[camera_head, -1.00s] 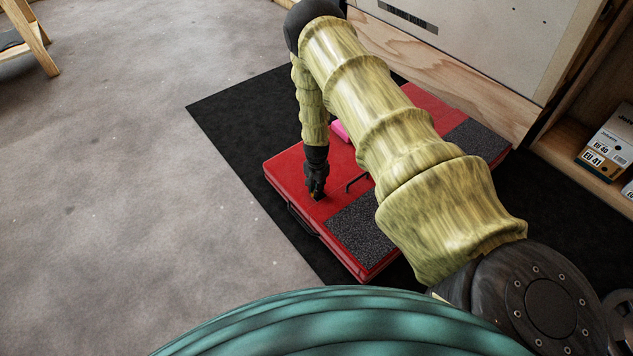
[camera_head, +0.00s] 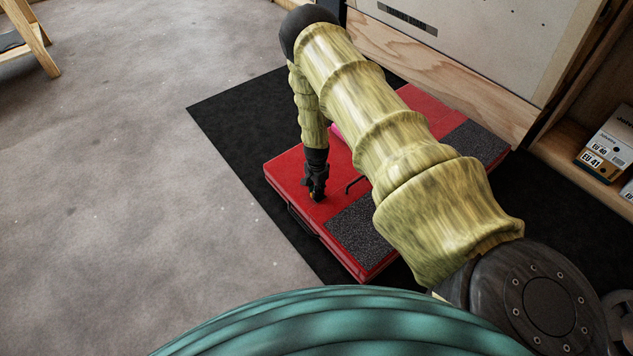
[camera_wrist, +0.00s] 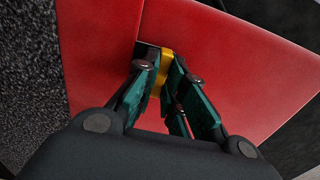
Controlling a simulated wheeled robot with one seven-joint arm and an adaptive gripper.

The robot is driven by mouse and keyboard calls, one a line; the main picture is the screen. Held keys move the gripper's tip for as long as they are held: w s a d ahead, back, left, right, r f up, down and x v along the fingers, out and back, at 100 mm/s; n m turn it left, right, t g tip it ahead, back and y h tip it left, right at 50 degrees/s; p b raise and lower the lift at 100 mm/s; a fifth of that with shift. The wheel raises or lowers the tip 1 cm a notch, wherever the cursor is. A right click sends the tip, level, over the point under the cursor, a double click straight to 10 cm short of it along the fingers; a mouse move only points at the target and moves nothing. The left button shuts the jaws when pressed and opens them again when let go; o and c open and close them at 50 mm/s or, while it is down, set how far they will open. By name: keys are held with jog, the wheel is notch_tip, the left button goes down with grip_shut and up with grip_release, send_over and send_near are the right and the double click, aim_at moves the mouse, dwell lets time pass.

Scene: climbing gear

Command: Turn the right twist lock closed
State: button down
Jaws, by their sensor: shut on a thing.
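A red case-like pad (camera_head: 287,166) with dark speckled panels lies flat on a black mat. My gripper (camera_head: 316,196) points down onto its red top, left of a dark handle-like bar (camera_head: 356,183). In the wrist view my gripper (camera_wrist: 166,68) is shut on a small yellow twist lock (camera_wrist: 166,55) on the red surface, beside a dark gap. The fingers cover much of the lock, so its exact angle is hard to tell. A second lock is not visible; my arm hides part of the pad.
The black mat (camera_head: 228,115) surrounds the pad, with bare grey floor (camera_head: 120,180) to the left. A pale wooden-framed board (camera_head: 470,40) stands behind. A shelf with shoe boxes (camera_head: 607,148) is at the right.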

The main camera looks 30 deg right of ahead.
jog(key=c, duration=1.5)
grip_release()
jog(key=shift+r, duration=0.15)
notch_tip(320, 180, up, 12)
jog(key=s+a+f+n, duration=0.2)
jog(key=s+a+n, duration=0.1)
jog(key=s, duration=0.4)
jog(key=s+a+f+n+h, duration=0.1)
jog(key=s+a+f+n, duration=0.15)
jog(key=s, duration=0.45)
jog(key=s+a+f+n, duration=0.2)
jog(key=s+a+n, duration=0.15)
jog(key=s, duration=0.45)
jog(key=s+a+r+n+y, duration=0.1)
jog(key=s+a+r+n, duration=0.25)
jog(key=s+a, duration=0.4)
jog(key=s+a+r+n, duration=0.2)
jog(key=s+a+n, duration=0.2)
jog(key=s, duration=0.6)
notch_tip(320, 180, up, 30)
jog(key=p, duration=3)
jog(key=shift+f, duration=0.25)
